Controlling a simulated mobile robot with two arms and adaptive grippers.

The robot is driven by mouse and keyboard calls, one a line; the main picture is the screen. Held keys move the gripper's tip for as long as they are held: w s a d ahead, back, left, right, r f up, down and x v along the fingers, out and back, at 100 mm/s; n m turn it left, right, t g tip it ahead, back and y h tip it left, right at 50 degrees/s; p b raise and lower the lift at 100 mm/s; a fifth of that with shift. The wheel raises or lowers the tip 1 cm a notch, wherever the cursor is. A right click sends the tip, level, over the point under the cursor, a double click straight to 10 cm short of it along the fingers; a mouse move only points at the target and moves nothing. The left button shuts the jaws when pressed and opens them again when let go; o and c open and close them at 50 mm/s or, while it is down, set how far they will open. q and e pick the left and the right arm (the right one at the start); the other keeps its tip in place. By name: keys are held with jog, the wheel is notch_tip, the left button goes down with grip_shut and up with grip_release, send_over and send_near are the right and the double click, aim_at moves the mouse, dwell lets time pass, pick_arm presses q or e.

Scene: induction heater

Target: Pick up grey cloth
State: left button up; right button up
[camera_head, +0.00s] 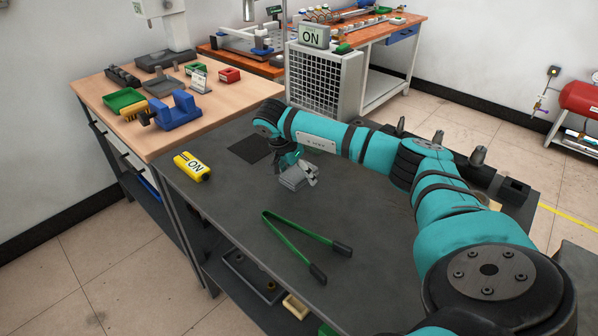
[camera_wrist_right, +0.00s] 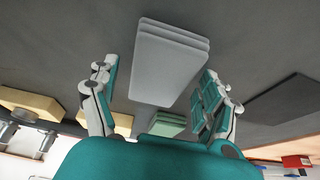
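The grey cloth (camera_head: 294,182) is a small folded stack on the dark table, under the end of my right arm in the head view. In the right wrist view the grey cloth (camera_wrist_right: 170,65) lies flat with its layers showing at the far edge. My right gripper (camera_head: 300,168) is right over the cloth and partly hides it. In the wrist view the right gripper (camera_wrist_right: 155,78) is open, with one finger on either side of the cloth and gaps between. A folded green cloth (camera_wrist_right: 168,124) shows behind the grey one. My left gripper is out of view.
Green-handled tongs (camera_head: 300,240) lie in front of the cloth on the dark table (camera_head: 220,200). A wooden bench (camera_head: 95,92) adjoins at back left.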

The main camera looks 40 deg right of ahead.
aim_at(299, 171)
jog(key=shift+s+f, duration=0.15)
jog(key=c, duration=1)
jog(key=shift+o, duration=0.2)
jog(key=shift+a, duration=0.1)
jog(key=shift+r, duration=0.6)
jog(key=r, duration=0.2)
jog(key=shift+d+r+b, duration=0.2)
jog(key=shift+r+b, duration=0.2)
jog(key=s+a, duration=0.3)
jog(key=s+a+r, duration=0.1)
jog(key=s+a, duration=0.2)
jog(key=s, duration=0.1)
jog(key=s+a+b, duration=0.1)
jog(key=s+a, duration=0.2)
jog(key=s, duration=0.1)
jog(key=shift+s+a+r, duration=0.25)
jog(key=shift+a+r, duration=0.05)
jog(key=shift+r, duration=0.1)
jog(key=shift+s+a, duration=0.35)
jog(key=shift+s, duration=0.05)
